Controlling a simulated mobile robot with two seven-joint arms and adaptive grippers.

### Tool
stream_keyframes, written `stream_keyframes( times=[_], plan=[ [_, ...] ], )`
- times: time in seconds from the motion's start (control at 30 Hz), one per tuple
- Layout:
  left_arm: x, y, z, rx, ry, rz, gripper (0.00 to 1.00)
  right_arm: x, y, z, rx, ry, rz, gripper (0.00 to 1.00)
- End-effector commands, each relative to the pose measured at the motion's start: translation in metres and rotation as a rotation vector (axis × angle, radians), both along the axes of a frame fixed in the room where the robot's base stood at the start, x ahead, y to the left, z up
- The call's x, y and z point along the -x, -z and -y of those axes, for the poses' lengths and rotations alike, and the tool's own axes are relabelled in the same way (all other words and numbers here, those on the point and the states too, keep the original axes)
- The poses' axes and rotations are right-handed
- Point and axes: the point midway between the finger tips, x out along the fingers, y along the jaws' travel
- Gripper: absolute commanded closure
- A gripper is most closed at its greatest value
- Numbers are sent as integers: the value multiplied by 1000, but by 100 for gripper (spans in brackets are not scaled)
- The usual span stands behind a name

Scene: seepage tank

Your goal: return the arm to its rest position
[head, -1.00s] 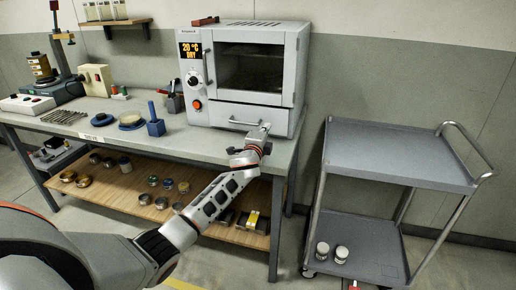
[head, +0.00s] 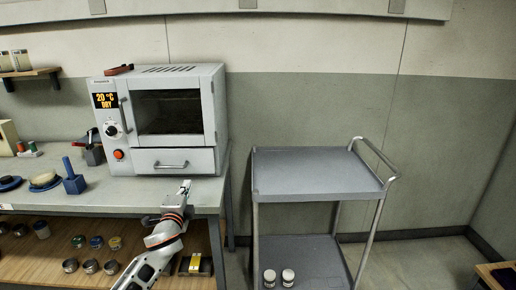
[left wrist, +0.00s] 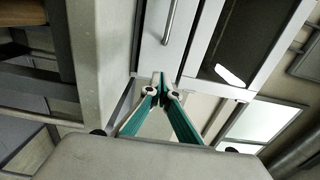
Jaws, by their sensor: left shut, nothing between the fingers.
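My left gripper (head: 184,188) is at the front edge of the workbench (head: 120,195), just below and in front of the oven's drawer. In the left wrist view its fingers (left wrist: 158,80) meet at the tips, with nothing between them. My left arm (head: 150,265) reaches up to it from the bottom of the head view. The grey oven (head: 165,120) stands on the bench, its door and lower drawer closed, its display reading "20 °C DRY". The drawer handle (head: 171,165) shows just beyond the gripper. My right gripper is not in view.
A grey two-level trolley (head: 315,175) stands right of the bench, its top empty, with two small jars (head: 279,277) on its lower shelf. Tins (head: 90,266) sit on the bench's lower shelf.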

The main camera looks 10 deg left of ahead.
Motion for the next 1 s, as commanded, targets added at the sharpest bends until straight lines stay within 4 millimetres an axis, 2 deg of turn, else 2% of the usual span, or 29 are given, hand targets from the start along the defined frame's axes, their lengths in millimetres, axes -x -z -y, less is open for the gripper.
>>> stream_keyframes(
  times=[0.07, 0.17, 0.27, 0.4, 0.5, 0.6, 0.7, 1.0],
  plan=[
    [8, 9, 2, 19, -6, -14, 100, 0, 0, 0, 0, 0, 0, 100],
    [35, 34, 7, 78, -32, -57, 100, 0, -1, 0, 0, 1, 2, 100],
    [81, 69, 14, 172, -81, -130, 100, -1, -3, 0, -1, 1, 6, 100],
    [162, 115, 21, 317, -172, -252, 100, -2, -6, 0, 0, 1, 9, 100],
    [221, 140, 25, 409, -239, -342, 100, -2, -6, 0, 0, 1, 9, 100],
    [270, 154, 28, 475, -296, -414, 100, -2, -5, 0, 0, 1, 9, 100],
    [307, 162, 29, 521, -341, -469, 100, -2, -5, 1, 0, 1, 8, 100],
    [390, 169, 33, 606, -441, -591, 100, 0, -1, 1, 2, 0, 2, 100]
  ],
)
